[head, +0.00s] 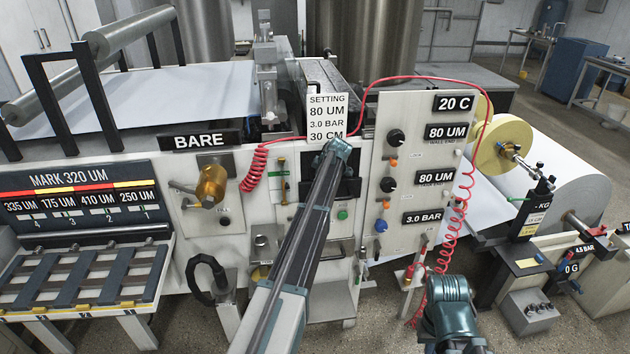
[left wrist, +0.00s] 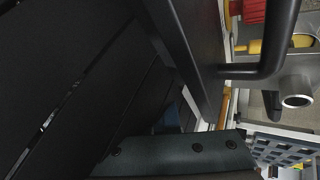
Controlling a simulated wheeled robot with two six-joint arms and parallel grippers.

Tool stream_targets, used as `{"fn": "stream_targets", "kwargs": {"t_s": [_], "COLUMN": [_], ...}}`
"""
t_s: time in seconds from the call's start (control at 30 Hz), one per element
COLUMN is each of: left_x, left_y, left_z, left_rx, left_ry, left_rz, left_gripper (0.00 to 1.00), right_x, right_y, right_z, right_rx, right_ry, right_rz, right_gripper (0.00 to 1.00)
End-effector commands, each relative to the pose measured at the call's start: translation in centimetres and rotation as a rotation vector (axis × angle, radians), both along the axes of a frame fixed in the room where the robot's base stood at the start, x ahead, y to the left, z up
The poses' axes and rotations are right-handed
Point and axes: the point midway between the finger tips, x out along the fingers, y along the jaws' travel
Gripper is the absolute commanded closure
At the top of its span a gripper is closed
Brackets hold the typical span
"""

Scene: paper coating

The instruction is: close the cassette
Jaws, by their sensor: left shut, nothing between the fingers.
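The cassette seems to be the dark unit (head: 346,188) in the middle of the machine front, below the setting card. My left arm crosses in front and hides part of it. I cannot tell from the head view how far open it stands. The far end of my left arm, with my left gripper (head: 339,151), is up against this unit. The gripper is shut and empty; its fingertips are hard to make out. In the left wrist view a dark plate with a black bar handle (left wrist: 272,45) is very close. My right gripper cannot be made out.
A brass knob (head: 211,187) and a red coiled hose (head: 254,168) are left of the arm. A control panel (head: 408,235) with dials stands right, a second red coil (head: 452,243) hanging beside it. A slatted rack (head: 150,262) juts out at the left.

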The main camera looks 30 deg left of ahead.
Motion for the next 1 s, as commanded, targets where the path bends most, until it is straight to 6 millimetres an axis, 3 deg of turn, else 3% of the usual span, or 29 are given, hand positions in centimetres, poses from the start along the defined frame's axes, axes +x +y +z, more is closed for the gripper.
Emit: {"fn": "stream_targets", "kwargs": {"t_s": [0.6, 0.77, 1.0], "left_x": [0.4, -1.3, -5.4], "left_y": [0.3, -0.8, -3.6], "left_z": [0.2, 0.1, 0.0], "left_rx": [0.007, 0.007, 0.003], "left_ry": [-0.007, -0.006, -0.003], "left_rz": [-0.003, -0.003, -0.003], "left_gripper": [1.00, 1.00, 1.00], "right_x": [0.0, 0.0, 0.0], "right_y": [0.0, 0.0, 0.0], "right_z": [0.0, 0.0, 0.0], "right_rx": [0.000, 0.000, 0.000], "right_ry": [0.000, 0.000, 0.000], "right_rz": [0.000, 0.000, 0.000], "right_gripper": [1.00, 1.00, 1.00]}}
